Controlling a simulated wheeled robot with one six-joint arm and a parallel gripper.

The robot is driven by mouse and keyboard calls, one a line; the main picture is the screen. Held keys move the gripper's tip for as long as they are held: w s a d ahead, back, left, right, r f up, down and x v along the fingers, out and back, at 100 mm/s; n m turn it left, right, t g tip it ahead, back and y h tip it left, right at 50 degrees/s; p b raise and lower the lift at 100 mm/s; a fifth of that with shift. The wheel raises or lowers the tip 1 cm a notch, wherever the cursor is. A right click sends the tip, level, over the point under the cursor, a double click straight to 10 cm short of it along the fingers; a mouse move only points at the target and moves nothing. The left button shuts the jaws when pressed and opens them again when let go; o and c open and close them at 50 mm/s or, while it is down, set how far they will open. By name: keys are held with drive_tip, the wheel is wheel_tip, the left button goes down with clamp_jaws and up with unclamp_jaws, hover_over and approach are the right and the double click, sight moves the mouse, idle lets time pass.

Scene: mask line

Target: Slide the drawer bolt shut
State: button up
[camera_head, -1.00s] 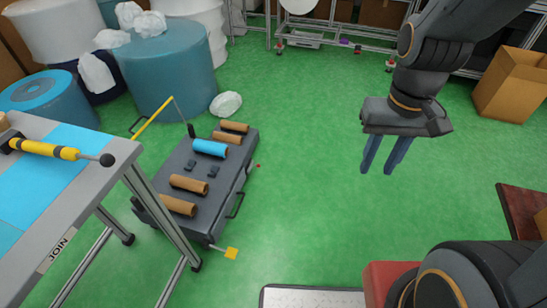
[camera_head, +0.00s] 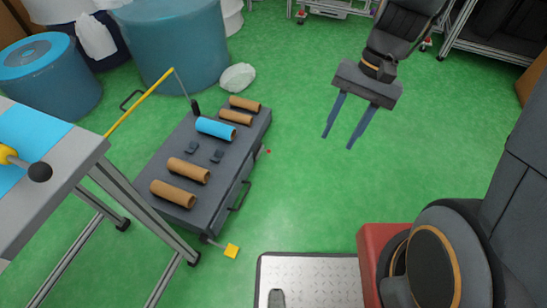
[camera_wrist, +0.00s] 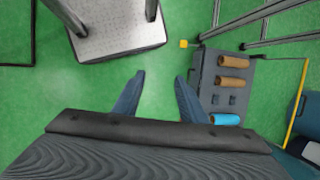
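A low dark grey chest (camera_head: 205,165) stands on the floor left of centre, with a dark drawer handle (camera_head: 240,196) on its right-hand side. A small red spot (camera_head: 268,151) shows beside the chest's right side. I cannot make out clearly which part is the bolt. My gripper (camera_head: 338,142) is open and empty, in the air right of the chest. In the wrist view my fingers (camera_wrist: 160,75) are apart over green floor.
A blue roll (camera_head: 216,128) and several brown tubes (camera_head: 188,170) lie on the chest. A yellow bar (camera_head: 139,101) rises at its far left. A grey table (camera_head: 75,170) overhangs the left. Green floor is clear between gripper and chest.

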drive_tip(key=w+a+f+m+y+b, duration=0.35)
drive_tip(key=w+f+b, duration=0.3)
drive_tip(key=f, duration=0.45)
drive_tip(key=w+a+f+m+y+b, duration=0.3)
drive_tip(key=w+a+f+m+b, duration=0.25)
drive_tip(key=f, duration=0.55)
drive_tip(key=w+a+f+m+y+b, duration=0.2)
drive_tip(key=w+a+f+y+b, duration=0.15)
drive_tip(key=w+f+b, duration=0.6)
drive_tip(key=w+d+f+m+t+y+b, duration=0.1)
drive_tip(key=w+f+m+t+b, duration=0.35)
drive_tip(key=f, duration=0.65)
drive_tip(key=w+d+f+m+t+y+b, duration=0.1)
drive_tip(key=w+f+m+t+b, duration=0.3)
drive_tip(key=f, duration=0.7)
drive_tip(key=w+f+m+t+b, duration=0.35)
drive_tip(key=w+f+b, duration=0.2)
drive_tip(key=f, duration=0.55)
drive_tip(key=b+x, duration=0.2)
drive_tip(key=x, duration=0.5)
drive_tip(key=shift+w+r+n, duration=0.15)
drive_tip(key=shift+r+n, duration=0.2)
drive_tip(key=shift+n, duration=0.05)
drive_tip(key=shift+c, duration=0.4)
clamp_jaws()
